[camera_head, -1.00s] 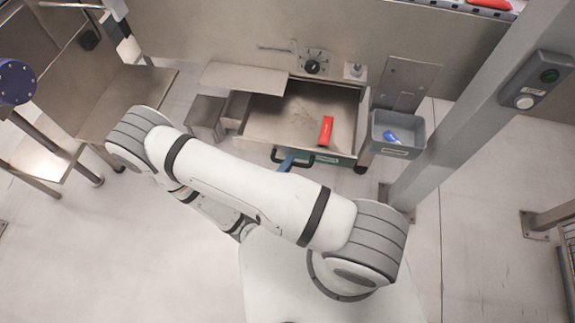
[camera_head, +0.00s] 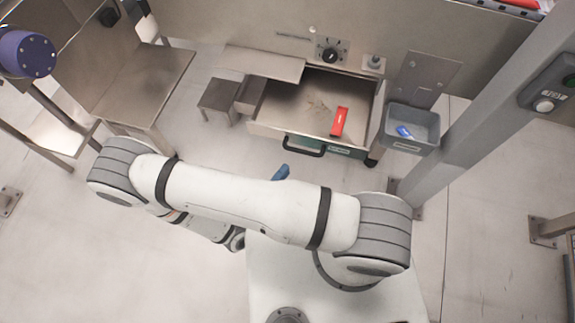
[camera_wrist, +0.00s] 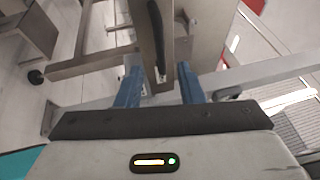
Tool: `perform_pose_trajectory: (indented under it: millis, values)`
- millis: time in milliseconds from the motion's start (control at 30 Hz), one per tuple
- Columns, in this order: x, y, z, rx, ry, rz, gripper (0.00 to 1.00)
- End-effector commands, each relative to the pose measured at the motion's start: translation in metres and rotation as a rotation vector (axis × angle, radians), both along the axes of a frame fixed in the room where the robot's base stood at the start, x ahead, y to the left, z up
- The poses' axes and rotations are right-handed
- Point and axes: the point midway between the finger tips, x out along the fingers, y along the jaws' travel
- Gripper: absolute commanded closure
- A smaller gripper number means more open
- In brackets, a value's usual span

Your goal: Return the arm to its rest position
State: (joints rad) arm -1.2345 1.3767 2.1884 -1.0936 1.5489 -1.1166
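My arm lies folded across the lower middle of the head view. My gripper shows in the wrist view (camera_wrist: 158,84) with its two blue fingers apart and nothing between them. In the head view only a blue tip of my gripper (camera_head: 281,172) shows above the arm; the rest is hidden behind the arm. The gripper is clear of the drawer and its handle.
An open metal drawer (camera_head: 285,112) holds a red block (camera_head: 339,122). A grey post (camera_head: 480,130) stands at right, metal benches (camera_head: 140,85) at left. The floor between is clear.

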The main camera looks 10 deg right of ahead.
Motion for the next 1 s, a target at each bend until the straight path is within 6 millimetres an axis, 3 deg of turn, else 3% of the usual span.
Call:
perform_pose_trajectory:
  millis: [667, 833, 1000]
  values:
    - [-0.002, 0.002, 0.001, 0.006, -0.003, -0.006, 0.66]
    - [0.004, -0.001, 0.029, 0.117, -0.061, -0.106, 0.66]
    - [0.013, -0.014, 0.085, 0.354, -0.217, -0.337, 0.66]
